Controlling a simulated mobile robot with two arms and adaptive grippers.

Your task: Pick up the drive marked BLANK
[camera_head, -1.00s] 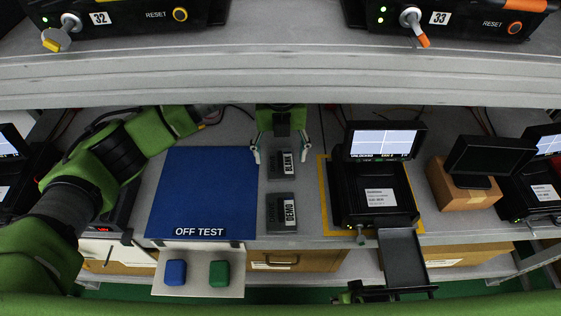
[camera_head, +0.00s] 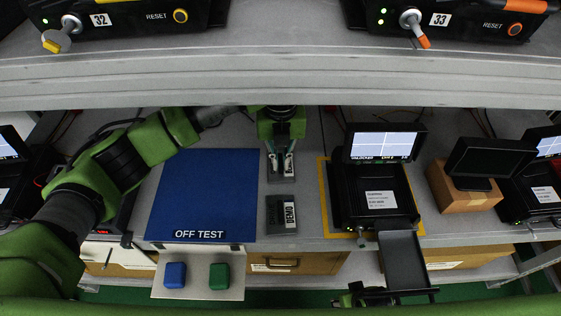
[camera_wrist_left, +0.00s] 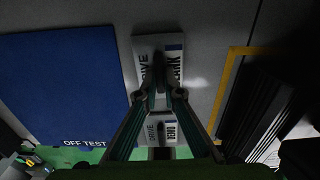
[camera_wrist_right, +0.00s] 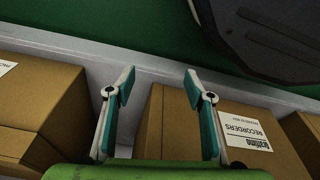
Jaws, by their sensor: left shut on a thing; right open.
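The drive marked BLANK (camera_head: 276,172) lies on the grey shelf just right of the blue mat; it also shows in the left wrist view (camera_wrist_left: 147,48). My left gripper (camera_head: 280,150) is above it, with its fingers shut on the drive. The fingers hide part of the label. The drive marked DEMO (camera_head: 275,222) lies nearer the shelf's front edge, apart from it. My right gripper (camera_wrist_right: 160,85) is open and empty, in front of cardboard boxes in the right wrist view.
A blue mat labelled OFF TEST (camera_head: 203,195) is left of the drives. A black recorder unit (camera_head: 374,192) with a lit screen stands to the right inside yellow tape, a dark tray (camera_head: 404,260) in front. The upper shelf (camera_head: 280,82) overhangs the work area.

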